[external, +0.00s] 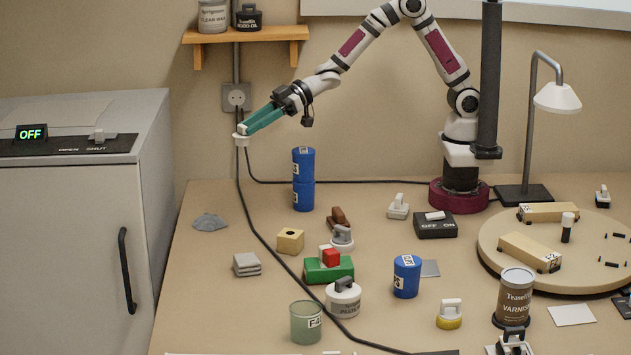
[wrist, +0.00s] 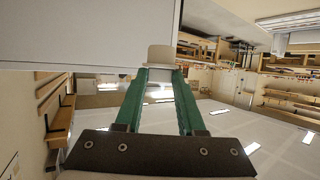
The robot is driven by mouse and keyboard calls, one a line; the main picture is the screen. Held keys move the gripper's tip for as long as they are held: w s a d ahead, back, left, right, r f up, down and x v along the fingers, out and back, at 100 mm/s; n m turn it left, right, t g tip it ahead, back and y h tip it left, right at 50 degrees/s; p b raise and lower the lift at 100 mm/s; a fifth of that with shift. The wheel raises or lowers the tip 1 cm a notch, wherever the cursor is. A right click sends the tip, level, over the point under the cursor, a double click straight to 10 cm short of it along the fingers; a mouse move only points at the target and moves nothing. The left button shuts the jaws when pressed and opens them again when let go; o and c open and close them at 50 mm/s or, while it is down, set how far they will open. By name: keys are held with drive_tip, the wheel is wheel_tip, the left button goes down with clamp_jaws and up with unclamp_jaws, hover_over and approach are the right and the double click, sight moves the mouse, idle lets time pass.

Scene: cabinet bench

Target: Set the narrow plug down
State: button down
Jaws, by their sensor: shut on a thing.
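My gripper (external: 246,129) is at the upper left in the external view, raised well above the bench's back left corner. Its green fingers are shut on a small white plug (external: 241,139), which I take to be the narrow plug. The plug has a wider pale rim on top and a thinner part under it. In the wrist view the plug (wrist: 160,57) sits at the tips of the green fingers (wrist: 159,78). It is clear of the bench and touches nothing else that I can see.
A grey cabinet (external: 70,235) with an OFF display stands left.

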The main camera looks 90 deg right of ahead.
drive_tip(key=s+f+n+g+y, duration=0.35)
drive_tip(key=s+n+g, duration=0.25)
drive_tip(key=s, duration=0.8)
drive_tip(key=s+f+n+g+y, duration=0.35)
drive_tip(key=s+n+g, duration=0.25)
drive_tip(key=s, duration=0.8)
drive_tip(key=s+a+f, duration=0.1)
drive_tip(key=a+f, duration=0.2)
drive_tip(key=s+a+f, duration=0.2)
drive_tip(key=a+f, duration=0.2)
drive_tip(key=s+a+f, duration=0.1)
drive_tip(key=a+f, duration=0.3)
drive_tip(key=shift+s+f, duration=0.15)
drive_tip(key=shift+s, duration=0.05)
drive_tip(key=shift+a+f, duration=0.1)
drive_tip(key=shift+f, duration=1.9)
drive_tip(key=shift+f, duration=0.15)
drive_tip(key=c, duration=0.5)
unclamp_jaws()
